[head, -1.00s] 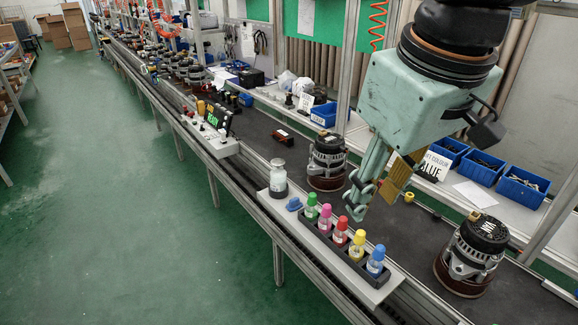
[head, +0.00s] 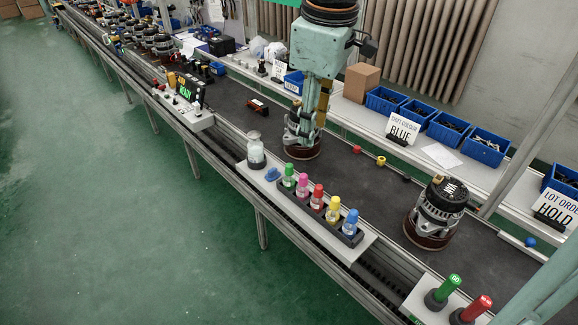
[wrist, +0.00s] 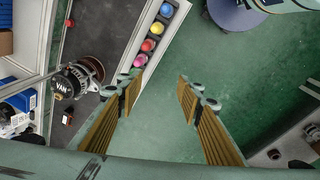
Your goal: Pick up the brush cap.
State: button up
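Several small bottles with coloured brush caps stand upright in a dark rack (head: 299,211): green (head: 289,170), pink (head: 303,180), red (head: 318,191), yellow (head: 334,203) and blue (head: 352,217). The wrist view also shows caps in a row, with blue (wrist: 167,10), yellow (wrist: 157,28) and red (wrist: 148,45) clear and the near end partly behind a finger. My gripper (wrist: 162,84) is open, with nothing between its fingers. In the head view it hangs beyond the rack, overlapping an alternator (head: 304,148). I cannot tell whether they touch.
Another alternator (head: 438,206) stands right on the dark belt. A clear jar (head: 255,152) and a small blue piece (head: 271,174) sit left of the rack. A sign (head: 402,129) reads BLUE. Red (head: 357,149) and yellow (head: 381,160) knobs lie on the belt's far side.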

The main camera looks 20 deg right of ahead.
jog(key=w+f+n+g+p, duration=0.1)
jog(key=w+f+n+p, duration=0.35)
jog(key=w, duration=0.65)
jog(key=n+p, duration=0.4)
jog(key=n, duration=0.1)
send_over(289, 164)
notch_tip(289, 164, down, 10)
jog(key=shift+w+d+m+g, duration=0.1)
jog(key=shift+m+g, duration=0.15)
jog(key=shift+g, duration=0.15)
jog(key=shift+f, duration=4.3)
jog(key=shift+f, duration=0.1)
jog(key=shift+f+b, duration=0.3)
jog(key=shift+f, duration=2.2)
